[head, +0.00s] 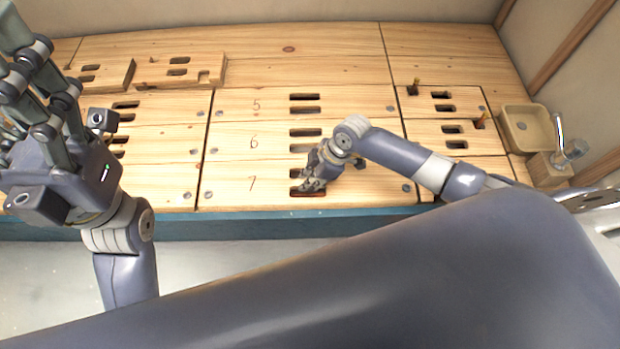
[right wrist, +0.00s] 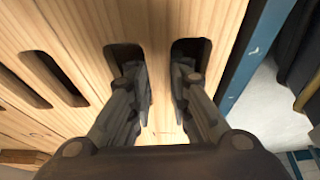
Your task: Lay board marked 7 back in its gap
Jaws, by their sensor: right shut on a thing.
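The board marked 7 (head: 230,187) lies in the front row of the wooden floor, beside board 6 (head: 232,146) and along the teal front edge. It looks level with board 6; I cannot tell whether it is fully flush. My right gripper (head: 311,184) is at its two grip slots. In the right wrist view my right gripper (right wrist: 162,85) has one finger in each slot and is shut on the wooden bar between them, part of board 7 (right wrist: 165,125). My left gripper (head: 38,62) is raised at the left, empty, its fingers spread apart.
Board 5 (head: 235,104) lies behind board 6. Two loose boards (head: 180,70) (head: 105,76) lie on top at the back left. At the right are a basin (head: 526,128) with a tap (head: 562,143) and short pegs (head: 480,122). The teal edge (head: 250,225) bounds the front.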

